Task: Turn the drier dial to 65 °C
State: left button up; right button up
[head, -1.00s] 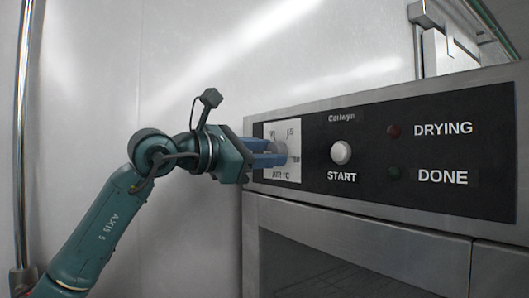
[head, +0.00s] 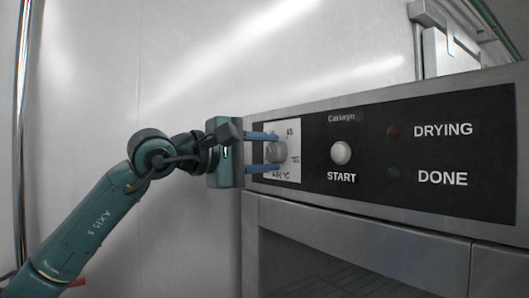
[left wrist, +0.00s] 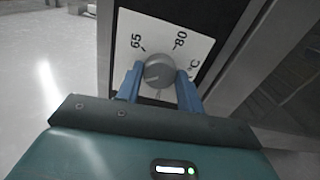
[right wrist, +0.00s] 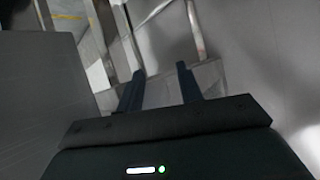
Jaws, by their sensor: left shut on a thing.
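The drier dial (head: 276,152) is a round grey knob on a white scale plate (head: 294,133) at the left end of the black panel. My left gripper (head: 275,152) reaches it from the left, with its blue fingers above and below the knob. In the left wrist view the dial (left wrist: 159,71) sits between the fingers, and the gripper is shut on it. The 65 and 80 marks show there on the plate; I cannot clearly read the pointer's setting. My right gripper (right wrist: 160,72) shows only in the right wrist view, with its fingers apart and nothing between them.
The white START button (head: 341,152) is right of the dial. The DRYING lamp (head: 393,131) and DONE lamp (head: 393,173) look dark. The drier door (head: 340,250) lies below the panel. A pale wall (head: 180,60) stands behind my left arm.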

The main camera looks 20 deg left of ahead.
pick_arm(q)
jog(key=m, duration=0.3)
jog(key=shift+m, duration=0.4)
jog(key=m, duration=0.3)
jog(key=shift+m+p, duration=0.3)
jog(key=m, duration=0.5)
jog(key=shift+f+m+p, duration=0.15)
jog(key=shift+m+p, duration=0.15)
pick_arm(e)
jog(key=shift+r, duration=0.35)
pick_arm(q)
jog(key=o, duration=1)
jog(key=shift+s+a, duration=0.15)
jog(key=shift+s, duration=0.05)
jog(key=b+v, duration=0.2)
jog(key=v, duration=0.5)
jog(key=shift+b, duration=0.3)
pick_arm(e)
jog(key=shift+f, duration=0.6)
